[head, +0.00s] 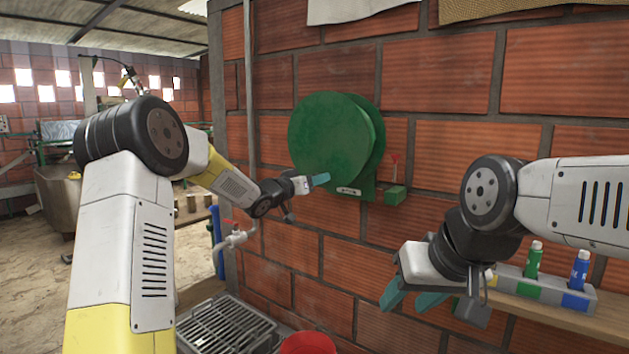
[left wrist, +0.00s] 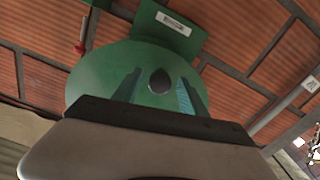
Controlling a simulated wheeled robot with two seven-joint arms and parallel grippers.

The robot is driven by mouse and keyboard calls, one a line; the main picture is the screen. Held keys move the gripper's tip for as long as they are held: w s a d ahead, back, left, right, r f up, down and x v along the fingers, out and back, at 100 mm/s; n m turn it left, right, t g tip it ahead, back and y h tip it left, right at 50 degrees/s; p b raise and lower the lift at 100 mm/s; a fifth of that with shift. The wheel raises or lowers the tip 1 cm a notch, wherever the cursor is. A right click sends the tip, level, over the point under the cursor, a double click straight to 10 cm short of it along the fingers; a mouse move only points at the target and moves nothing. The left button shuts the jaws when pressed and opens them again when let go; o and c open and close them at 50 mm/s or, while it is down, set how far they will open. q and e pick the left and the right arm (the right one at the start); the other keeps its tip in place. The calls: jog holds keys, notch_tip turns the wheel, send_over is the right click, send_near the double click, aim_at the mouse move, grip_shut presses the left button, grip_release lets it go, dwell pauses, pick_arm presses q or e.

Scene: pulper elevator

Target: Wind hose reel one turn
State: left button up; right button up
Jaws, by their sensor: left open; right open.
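The green hose reel (head: 327,135) is fixed to the brick wall, with a pale label on its lower bracket. My left gripper (head: 318,180) is at the lower front of its disc. In the left wrist view the reel (left wrist: 90,88) appears upside down, and a dark oval knob (left wrist: 159,81) on its face lies between the open fingers of my left gripper (left wrist: 160,75). I cannot tell whether the fingers touch the knob. The knob cannot be made out in the head view. My right gripper (head: 411,298) is open and empty, low on the right, away from the reel.
A small green box (head: 395,195) with a red lever (head: 394,160) sits right of the reel. A shelf rack (head: 545,288) with green and blue tubes is behind my right arm. A metal grate (head: 225,328) and red bucket (head: 308,343) are below. A pipe with tap (head: 237,238) stands left.

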pick_arm(q)
jog(key=shift+w+d, duration=0.1)
jog(key=shift+w, duration=0.05)
grip_shut()
dwell(1.4)
